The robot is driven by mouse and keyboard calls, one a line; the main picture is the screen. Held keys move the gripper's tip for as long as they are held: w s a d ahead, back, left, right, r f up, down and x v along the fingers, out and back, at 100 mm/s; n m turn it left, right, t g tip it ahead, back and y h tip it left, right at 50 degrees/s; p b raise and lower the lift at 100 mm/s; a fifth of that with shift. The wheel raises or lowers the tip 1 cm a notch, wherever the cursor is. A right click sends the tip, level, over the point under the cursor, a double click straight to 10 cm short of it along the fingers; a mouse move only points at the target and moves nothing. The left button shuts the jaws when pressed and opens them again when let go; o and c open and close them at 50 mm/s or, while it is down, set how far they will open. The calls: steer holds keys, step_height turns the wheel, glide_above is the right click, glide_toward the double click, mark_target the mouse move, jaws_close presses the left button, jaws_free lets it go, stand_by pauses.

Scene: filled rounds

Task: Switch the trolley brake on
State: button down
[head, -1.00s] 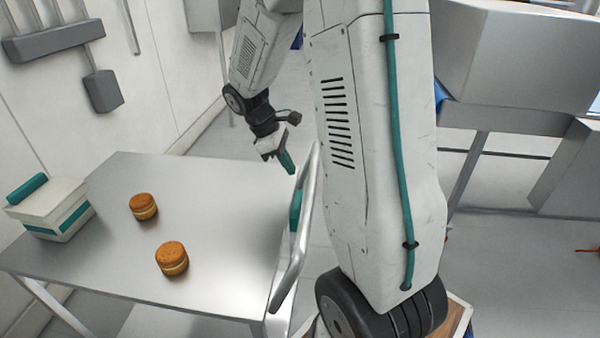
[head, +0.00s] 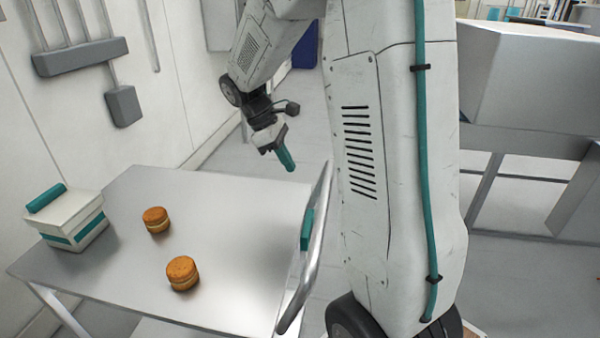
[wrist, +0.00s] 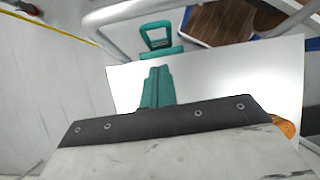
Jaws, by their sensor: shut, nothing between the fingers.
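The trolley (head: 225,225) is a grey metal table with a curved tube handle (head: 318,255) at its right end; its bright top (wrist: 240,80) also shows in the wrist view. A teal part (head: 307,229), likely the brake, sits beside the handle at the trolley's right edge. A teal loop-shaped part (wrist: 157,38), which looks like the same one, stands ahead of the fingers in the wrist view. My gripper (head: 290,167) is shut and empty, pointing down near the trolley's far right corner, apart from the teal part. Its teal fingers (wrist: 158,75) show together in the wrist view.
Two round orange-brown filled biscuits (head: 156,220) (head: 182,273) and a white box with a teal handle (head: 70,220) stand on the trolley. A wall with grey fixtures (head: 80,57) is at the left. Grey benches (head: 525,90) stand at the right.

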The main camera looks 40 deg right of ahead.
steer(key=shift+g+h, duration=0.4)
steer(key=shift+g, duration=0.2)
steer(key=f, duration=0.1)
steer(key=w+a+f, duration=0.1)
steer(key=f, duration=0.1)
steer(key=w+f, duration=0.1)
steer(key=shift+w+a+f, duration=0.15)
steer(key=shift+w+f, duration=0.1)
steer(key=shift+f, duration=0.15)
steer(key=shift+s+f, duration=0.1)
steer(key=x, duration=1)
steer(key=shift+s, duration=0.15)
steer(key=shift+s+d+r, duration=0.7)
steer(key=shift+s+d, duration=0.1)
steer(key=shift+s, duration=0.15)
steer(key=shift+s+d+r, duration=0.15)
steer(key=shift+s+d, duration=0.15)
steer(key=shift+s, duration=0.1)
